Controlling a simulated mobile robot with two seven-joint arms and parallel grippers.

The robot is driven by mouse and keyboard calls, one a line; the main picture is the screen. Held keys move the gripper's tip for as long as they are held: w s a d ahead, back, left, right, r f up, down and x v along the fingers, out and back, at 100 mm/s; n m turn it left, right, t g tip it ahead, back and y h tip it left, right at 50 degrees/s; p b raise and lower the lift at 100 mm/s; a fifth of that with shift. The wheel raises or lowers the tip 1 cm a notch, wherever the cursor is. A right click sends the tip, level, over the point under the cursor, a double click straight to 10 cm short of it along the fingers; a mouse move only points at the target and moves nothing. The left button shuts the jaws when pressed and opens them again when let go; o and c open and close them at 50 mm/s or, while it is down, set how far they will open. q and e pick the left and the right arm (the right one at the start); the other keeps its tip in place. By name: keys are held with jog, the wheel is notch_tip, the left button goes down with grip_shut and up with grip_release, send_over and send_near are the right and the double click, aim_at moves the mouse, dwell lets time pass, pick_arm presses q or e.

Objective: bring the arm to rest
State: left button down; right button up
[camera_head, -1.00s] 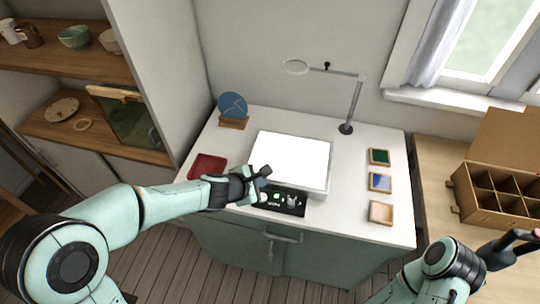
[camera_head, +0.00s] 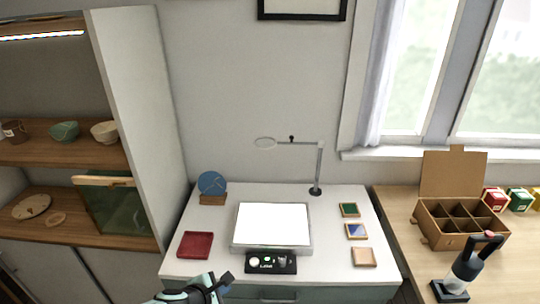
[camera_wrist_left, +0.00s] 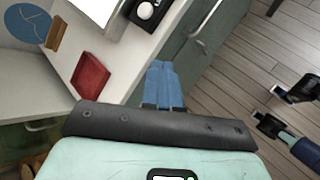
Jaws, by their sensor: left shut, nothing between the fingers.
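My left gripper (camera_head: 224,283) shows at the bottom edge of the head view, in front of the white desk's front edge, left of the small black control panel. In the left wrist view its blue fingers (camera_wrist_left: 163,86) are together with nothing between them. It is apart from the desk and touches nothing that I can see. Most of the left arm is below the head view.
Shelves stand left.

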pick_arm(q)
jog(key=s+a+f+m+g+y, duration=0.1)
jog(key=s+a+f+m+g, duration=0.25)
jog(key=f, duration=0.65)
jog(key=s+f+m+g+y, duration=0.2)
jog(key=s+f+m, duration=0.3)
jog(key=f, duration=0.5)
jog(key=s+d+f+m+g+h+p, duration=0.1)
jog(key=s+f+m, duration=0.3)
jog(key=s, duration=0.6)
jog(key=s+d+f+m+g+h, duration=0.1)
jog(key=s+f+m, duration=0.4)
jog(key=s, duration=0.5)
notch_tip(320, 180, down, 3)
jog(key=shift+s+d+r+g+h+p, duration=0.1)
jog(key=shift+s+d+g+h+p, duration=0.2)
jog(key=shift+d+g, duration=0.55)
pick_arm(e)
jog(key=shift+w+d+r, duration=0.15)
jog(key=shift+w+r, duration=0.65)
jog(key=shift+r, duration=0.3)
pick_arm(q)
jog(key=shift+w, duration=0.1)
